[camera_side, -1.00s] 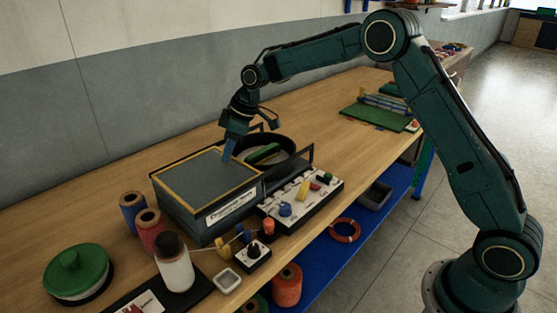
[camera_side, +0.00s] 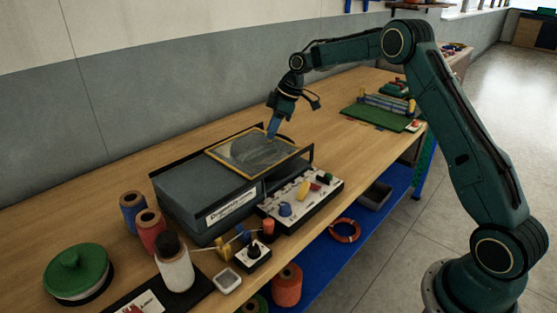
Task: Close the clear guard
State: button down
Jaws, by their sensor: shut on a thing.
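The clear guard (camera_side: 245,155) is a see-through panel with a yellow frame. It lies flat over the right part of the grey machine (camera_side: 195,192), above the dark round well, which shows dimly through it. Its left part still overlaps the machine's grey top. My gripper (camera_side: 272,135) points down at the guard's far right side and is shut on it, though the fingertips are small and the exact grip point is hard to see.
A control panel (camera_side: 302,194) with coloured knobs stands in front of the machine. Thread spools (camera_side: 133,212) and a white bottle (camera_side: 174,268) stand at the front left. Bare bench (camera_side: 330,137) lies to the right, before a green mat (camera_side: 379,117).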

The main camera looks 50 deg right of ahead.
jog(key=shift+d, duration=2.15)
jog(key=c, duration=1.2)
grip_release()
jog(key=shift+o, duration=0.2)
jog(key=shift+r, duration=0.1)
jog(key=v, duration=1.1)
jog(key=shift+s+r, duration=0.15)
jog(key=shift+r, duration=0.15)
jog(key=shift+d, duration=0.15)
